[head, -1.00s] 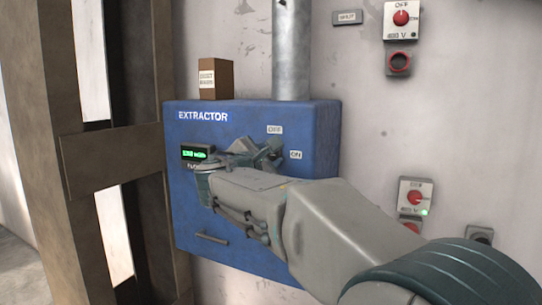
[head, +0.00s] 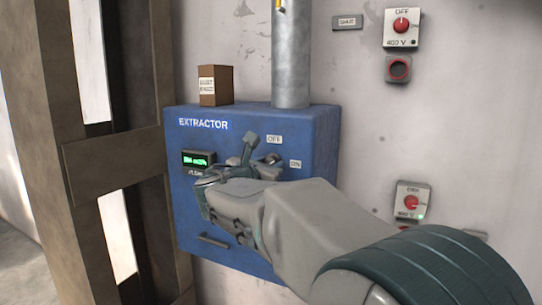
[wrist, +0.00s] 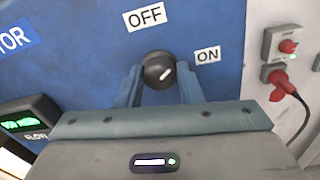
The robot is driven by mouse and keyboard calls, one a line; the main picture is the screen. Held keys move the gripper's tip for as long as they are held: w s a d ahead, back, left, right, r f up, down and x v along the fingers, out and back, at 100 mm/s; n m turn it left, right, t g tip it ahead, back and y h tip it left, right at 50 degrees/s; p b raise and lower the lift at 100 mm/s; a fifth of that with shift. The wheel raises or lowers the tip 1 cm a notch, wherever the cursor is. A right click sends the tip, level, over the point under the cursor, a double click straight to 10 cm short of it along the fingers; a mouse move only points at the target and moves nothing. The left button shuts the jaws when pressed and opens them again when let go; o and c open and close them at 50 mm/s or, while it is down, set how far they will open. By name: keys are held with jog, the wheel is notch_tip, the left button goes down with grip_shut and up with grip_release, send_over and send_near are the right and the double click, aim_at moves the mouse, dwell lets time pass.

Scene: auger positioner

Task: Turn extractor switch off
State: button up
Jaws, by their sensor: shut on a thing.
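The extractor switch is a dark round knob (wrist: 158,70) with a white pointer mark, between the OFF and ON labels in the wrist view. Its mark slants up and right, toward the ON side. In the head view the knob (head: 268,157) shows partly behind my gripper (head: 262,152). In the wrist view my gripper (wrist: 160,82) has one finger on each side of the knob and is shut on it. The blue extractor box (head: 320,130) carries the OFF label (wrist: 145,16) and ON label (wrist: 208,55). Its green display (head: 197,160) is lit.
A brown labelled block (head: 215,85) and a grey pipe (head: 291,60) stand on the box top. A 400 V switch box (head: 402,27) is high on the right wall. Another (head: 411,201) with a green light is lower right. A brown steel column (head: 45,130) stands left.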

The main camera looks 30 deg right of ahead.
jog(key=n+p, duration=0.2)
jog(key=r+n+p, duration=0.1)
jog(key=n+p, duration=0.6)
jog(key=shift+w+a+f, duration=0.1)
jog(key=shift+f+n+g+p, duration=0.1)
jog(key=shift+n+g+p, duration=0.2)
jog(key=shift+n+p, duration=0.35)
jog(key=shift+f+n, duration=0.1)
jog(key=shift+n, duration=0.15)
jog(key=o, duration=0.9)
jog(key=shift+w+f, duration=0.1)
jog(key=shift+f, duration=0.05)
